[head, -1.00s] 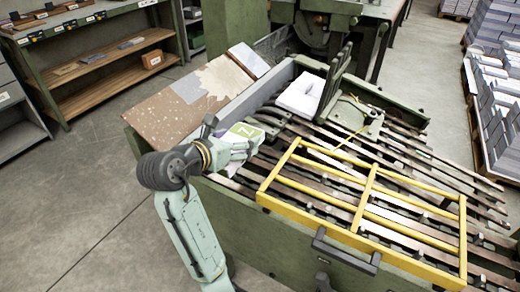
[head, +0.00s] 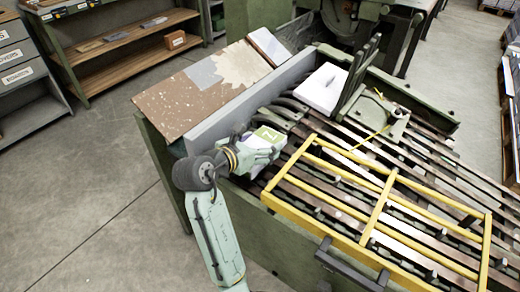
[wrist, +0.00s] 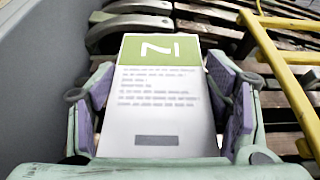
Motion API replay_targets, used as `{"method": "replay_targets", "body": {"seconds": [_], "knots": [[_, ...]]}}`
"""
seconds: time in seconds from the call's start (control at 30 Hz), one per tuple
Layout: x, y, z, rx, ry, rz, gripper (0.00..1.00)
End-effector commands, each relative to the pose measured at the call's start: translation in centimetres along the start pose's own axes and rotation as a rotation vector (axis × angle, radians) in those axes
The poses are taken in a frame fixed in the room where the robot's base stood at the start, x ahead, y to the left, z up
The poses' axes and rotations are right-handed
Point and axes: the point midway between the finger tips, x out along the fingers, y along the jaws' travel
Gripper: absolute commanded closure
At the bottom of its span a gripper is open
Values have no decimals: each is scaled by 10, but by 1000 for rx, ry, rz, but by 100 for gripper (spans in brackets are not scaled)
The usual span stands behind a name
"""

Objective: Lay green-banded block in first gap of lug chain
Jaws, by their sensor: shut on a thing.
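The green-banded block (wrist: 160,100) is a white block with a green band across its far end and a white sign on the band. It lies between the purple pads of my gripper (wrist: 168,110), which is shut on it. In the head view my gripper (head: 258,152) holds the block (head: 268,136) over the near left end of the lug chain (head: 345,184), left of the yellow frame. The chain is a row of dark slats with small lugs. I cannot tell whether the block touches the slats. The first gap is not clearly visible.
A yellow guard frame (head: 372,222) covers the near part of the chain. A grey wall (head: 250,100) runs along its left side, beside a brown speckled board (head: 190,100). A white stack (head: 323,88) stands farther back. A dark handle (head: 350,262) sticks out in front.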

Motion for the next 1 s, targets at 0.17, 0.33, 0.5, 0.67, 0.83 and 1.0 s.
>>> {"method": "replay_targets", "body": {"seconds": [0.17, 0.33, 0.5, 0.67, 0.83, 1.0], "knots": [[8, 0, -19, -1, -1, 0, 66], [8, 0, -18, 0, -2, 0, 66], [9, 0, -21, -1, 0, 0, 28], [9, 0, -21, -1, 0, 0, 17], [9, 0, -21, -1, 0, 0, 9], [9, 0, -21, -1, 0, 0, 9]]}}
